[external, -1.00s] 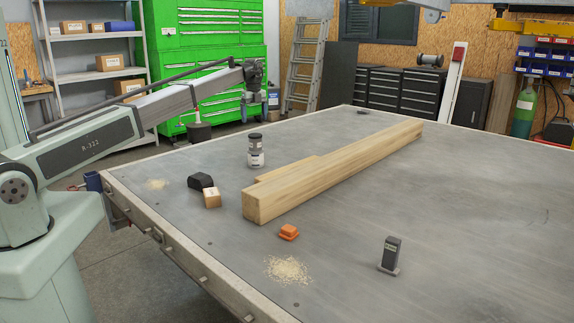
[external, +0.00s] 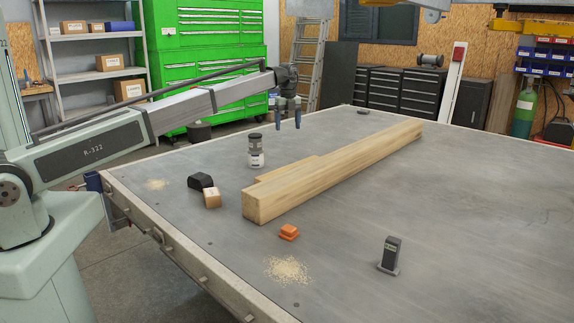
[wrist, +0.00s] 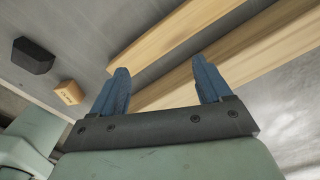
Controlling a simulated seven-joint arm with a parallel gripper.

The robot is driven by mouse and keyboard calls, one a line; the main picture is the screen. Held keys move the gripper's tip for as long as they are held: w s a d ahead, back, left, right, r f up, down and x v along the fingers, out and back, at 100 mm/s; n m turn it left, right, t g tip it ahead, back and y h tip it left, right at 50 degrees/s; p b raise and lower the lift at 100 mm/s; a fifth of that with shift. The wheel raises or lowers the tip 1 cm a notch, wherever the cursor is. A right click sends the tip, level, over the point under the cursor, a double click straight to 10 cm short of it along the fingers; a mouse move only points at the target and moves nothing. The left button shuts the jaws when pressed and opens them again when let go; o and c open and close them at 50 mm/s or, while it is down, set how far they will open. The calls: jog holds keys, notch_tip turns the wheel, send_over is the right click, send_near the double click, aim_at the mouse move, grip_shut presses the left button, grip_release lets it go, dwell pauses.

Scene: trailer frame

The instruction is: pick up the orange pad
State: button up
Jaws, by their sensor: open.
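The orange pad (external: 289,232) lies flat on the grey table (external: 440,210), in front of the near end of the long wooden beam. It does not show in the wrist view. My gripper (external: 287,126) is open and empty, raised above the far left part of the table, well away from the pad and behind the beam. In the wrist view its two blue fingers (wrist: 162,82) are spread apart, with nothing between them but parts of the beam and table behind.
The long wooden beam (external: 340,170) with a shorter plank (external: 290,168) beside it crosses the table. A dark-lidded jar (external: 256,152), black block (external: 201,181), small wooden block (external: 212,198), sawdust (external: 287,270) and dark upright device (external: 390,255) stand or lie around. The right side is mostly clear.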

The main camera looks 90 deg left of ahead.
jog(key=w+d+f+m, duration=0.1)
jog(key=w+d, duration=0.2)
jog(key=d, duration=0.7)
jog(key=w+d+f+m, duration=0.1)
jog(key=w+d+m, duration=0.15)
jog(key=d, duration=0.75)
jog(key=w+d+f, duration=0.1)
jog(key=w+d, duration=0.3)
jog(key=d, duration=0.7)
jog(key=n, duration=1.4)
send_over(289, 227)
notch_tip(289, 227, down, 3)
jog(key=f+n, duration=0.3)
jog(key=n, duration=0.1)
jog(key=f+n, duration=0.3)
jog(key=n, duration=0.2)
jog(key=f+n, duration=0.2)
jog(key=n, duration=0.3)
jog(key=shift+s+d+f+n, duration=0.2)
jog(key=shift+s+f+n, duration=0.05)
jog(key=shift+s+f, duration=0.15)
jog(key=shift+w+a+f, duration=0.1)
jog(key=shift+w+f, duration=0.1)
jog(key=shift+f, duration=1.1)
jog(key=shift+w+f, duration=0.2)
jog(key=shift+f, duration=1.1)
